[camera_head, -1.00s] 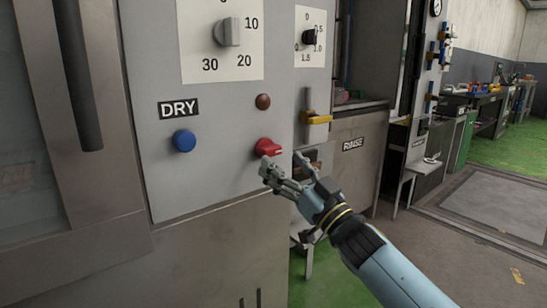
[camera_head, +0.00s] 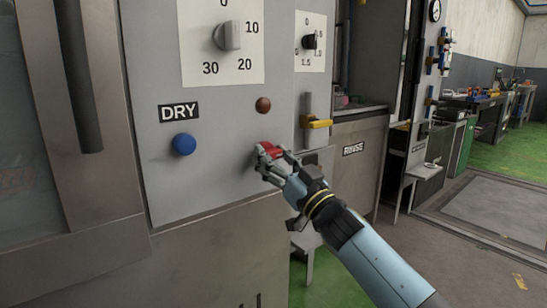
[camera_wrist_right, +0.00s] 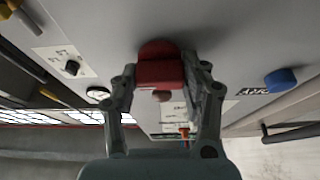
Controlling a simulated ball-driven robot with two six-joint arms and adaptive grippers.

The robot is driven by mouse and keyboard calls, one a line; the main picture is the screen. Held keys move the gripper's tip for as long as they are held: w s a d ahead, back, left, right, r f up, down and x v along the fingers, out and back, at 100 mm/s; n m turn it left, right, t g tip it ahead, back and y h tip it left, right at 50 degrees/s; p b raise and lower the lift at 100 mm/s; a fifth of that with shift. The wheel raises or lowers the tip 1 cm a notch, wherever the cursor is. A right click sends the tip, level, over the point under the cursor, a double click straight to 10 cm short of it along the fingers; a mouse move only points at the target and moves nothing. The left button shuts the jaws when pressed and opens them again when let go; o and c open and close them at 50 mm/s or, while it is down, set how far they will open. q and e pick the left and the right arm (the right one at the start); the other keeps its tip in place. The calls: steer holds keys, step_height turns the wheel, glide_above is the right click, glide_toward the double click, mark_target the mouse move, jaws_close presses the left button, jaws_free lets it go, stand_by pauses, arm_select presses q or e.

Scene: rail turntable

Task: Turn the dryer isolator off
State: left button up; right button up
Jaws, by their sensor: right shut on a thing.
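The red isolator knob (camera_head: 268,149) is on the grey dryer panel (camera_head: 222,175), below a dark brown round lamp (camera_head: 263,105) and right of the blue button (camera_head: 184,144). My right gripper (camera_head: 266,157) is at the panel with its fingers around the knob, partly covering it. In the right wrist view the red knob (camera_wrist_right: 160,68) sits between the two fingers of my right gripper (camera_wrist_right: 162,88), which are shut on it. The knob's exact angle is hard to tell behind the fingers. My left gripper is not in view.
A timer dial (camera_head: 229,36) and a smaller dial (camera_head: 309,42) are above. A yellow-handled lever (camera_head: 316,124) sticks out just right of the knob. The RINSE unit (camera_head: 353,165) stands further right. Open floor lies at the right.

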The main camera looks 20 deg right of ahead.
steer(key=shift+c, duration=0.7)
